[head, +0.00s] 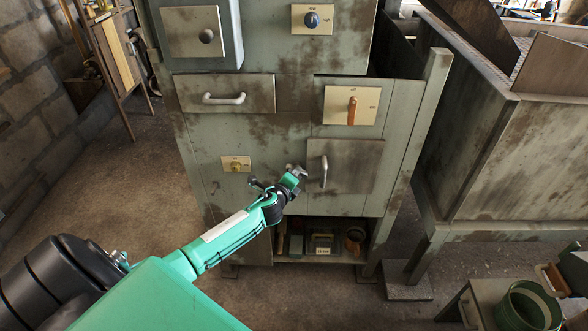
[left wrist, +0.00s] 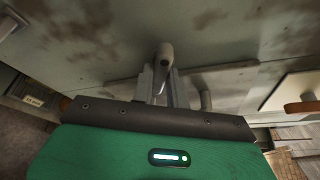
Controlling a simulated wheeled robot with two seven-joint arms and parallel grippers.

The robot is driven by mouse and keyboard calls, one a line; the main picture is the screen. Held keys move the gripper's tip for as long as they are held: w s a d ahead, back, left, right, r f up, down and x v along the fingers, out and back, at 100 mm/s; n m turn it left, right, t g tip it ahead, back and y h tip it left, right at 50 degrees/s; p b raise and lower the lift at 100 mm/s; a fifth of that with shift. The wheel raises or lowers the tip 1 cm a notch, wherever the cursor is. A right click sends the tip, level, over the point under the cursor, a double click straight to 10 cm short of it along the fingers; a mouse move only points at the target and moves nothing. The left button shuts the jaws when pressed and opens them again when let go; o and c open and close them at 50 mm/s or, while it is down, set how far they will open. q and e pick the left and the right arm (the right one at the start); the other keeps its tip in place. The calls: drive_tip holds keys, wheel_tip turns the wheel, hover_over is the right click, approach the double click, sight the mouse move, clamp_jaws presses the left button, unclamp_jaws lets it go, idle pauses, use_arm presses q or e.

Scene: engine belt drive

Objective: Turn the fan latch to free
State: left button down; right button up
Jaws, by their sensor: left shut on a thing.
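The fan latch looks like a small grey lever (left wrist: 166,54) with a rounded end on the cabinet front, in the left wrist view. My left gripper (left wrist: 162,86) has its fingers on either side of this lever and is shut on it. In the head view my left gripper (head: 292,172) is at the cabinet front, just left of the door handle, and hides most of the latch. I cannot read the latch's setting. My right gripper is not in view.
A grey door handle (head: 323,171) is close to my left gripper. An open shelf is below. A green bucket (head: 528,309) stands lower right.

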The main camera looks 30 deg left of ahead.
use_arm(q)
drive_tip(key=shift+w+d+r+m+g+y+p, duration=0.1)
drive_tip(key=shift+m+g+y+p, duration=0.55)
drive_tip(key=shift+m+p, duration=1.35)
drive_tip(key=shift+w+d+r+m+g+y+p, duration=0.15)
drive_tip(key=shift+m+g+y+p, duration=0.6)
drive_tip(key=shift+p, duration=2.4)
drive_tip(key=shift+s+d+m+g+y+p, duration=0.1)
drive_tip(key=shift+m+g+y+p, duration=0.45)
drive_tip(key=shift+m+p, duration=1.5)
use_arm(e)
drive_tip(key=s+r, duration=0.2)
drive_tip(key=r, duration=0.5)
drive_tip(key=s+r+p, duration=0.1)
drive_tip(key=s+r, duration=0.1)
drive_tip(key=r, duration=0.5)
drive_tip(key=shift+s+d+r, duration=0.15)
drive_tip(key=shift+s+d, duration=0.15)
use_arm(q)
drive_tip(key=shift+n, duration=0.4)
drive_tip(key=c, duration=1.4)
unclamp_jaws()
drive_tip(key=shift+w, duration=0.1)
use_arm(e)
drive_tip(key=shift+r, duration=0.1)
